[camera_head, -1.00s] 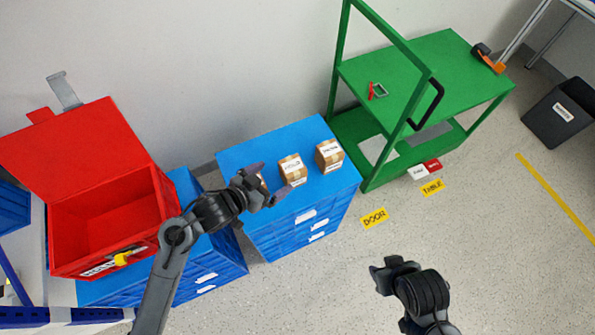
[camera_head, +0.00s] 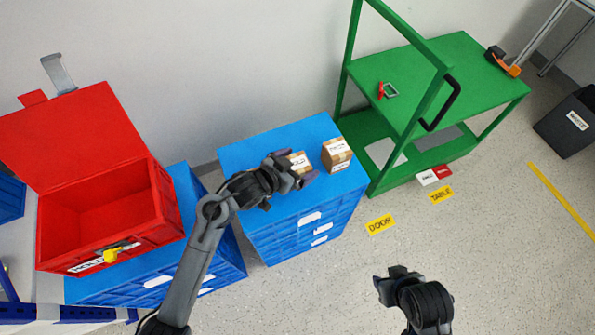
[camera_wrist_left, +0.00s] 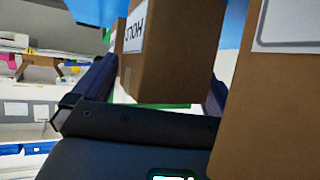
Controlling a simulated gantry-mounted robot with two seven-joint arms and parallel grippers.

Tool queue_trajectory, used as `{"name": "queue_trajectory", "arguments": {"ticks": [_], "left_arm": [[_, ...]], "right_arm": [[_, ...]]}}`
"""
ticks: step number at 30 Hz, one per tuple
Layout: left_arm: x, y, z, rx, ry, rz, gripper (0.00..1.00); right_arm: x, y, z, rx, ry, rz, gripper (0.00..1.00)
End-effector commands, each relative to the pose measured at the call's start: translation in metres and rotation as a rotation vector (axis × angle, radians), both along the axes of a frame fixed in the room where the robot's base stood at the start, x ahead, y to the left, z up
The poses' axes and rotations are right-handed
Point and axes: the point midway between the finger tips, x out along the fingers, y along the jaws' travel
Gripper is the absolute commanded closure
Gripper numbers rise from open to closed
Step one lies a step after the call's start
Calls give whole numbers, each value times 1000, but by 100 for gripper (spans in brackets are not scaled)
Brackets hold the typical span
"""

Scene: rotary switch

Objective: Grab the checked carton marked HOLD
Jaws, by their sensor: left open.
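Two brown cartons with white labels stand on the blue drawer cabinet (camera_head: 240,155). The left carton (camera_head: 300,159) is partly hidden by my left gripper (camera_head: 296,170), which is open with its fingers at it. The right carton (camera_head: 337,154) stands just beside it, clear of the fingers. In the left wrist view, a carton labelled HOLD (camera_wrist_left: 172,50) stands between the open fingers (camera_wrist_left: 150,95). Another carton (camera_wrist_left: 285,100) fills the right edge, close to the camera. A checked pattern is not clear there. My right gripper (camera_head: 391,283) hangs over the floor, away from the cartons.
An open red box (camera_head: 105,220) with a yellow latch stands at left. A green cart (camera_head: 445,75) with an upright frame stands right of the cabinet. Yellow floor signs (camera_head: 380,224) lie before it. A dark bin (camera_head: 570,122) is at far right. The front floor is clear.

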Motion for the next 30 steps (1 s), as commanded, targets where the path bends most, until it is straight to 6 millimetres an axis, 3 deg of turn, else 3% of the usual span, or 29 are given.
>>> {"name": "queue_trajectory", "arguments": {"ticks": [6, 15, 24, 30], "left_arm": [[0, 0, 0, 1, 1, 0, 0], [0, 0, 0, 1, 1, 0, 45], [0, 0, 2, -1, -1, 0, 45], [1, 0, 15, 0, -1, 1, 45]], "right_arm": [[0, 0, 0, 0, 0, 0, 57], [0, 1, 1, 4, 0, -3, 57], [0, 2, 2, 11, 0, -6, 57], [0, 2, 10, 10, -1, -6, 57]]}}
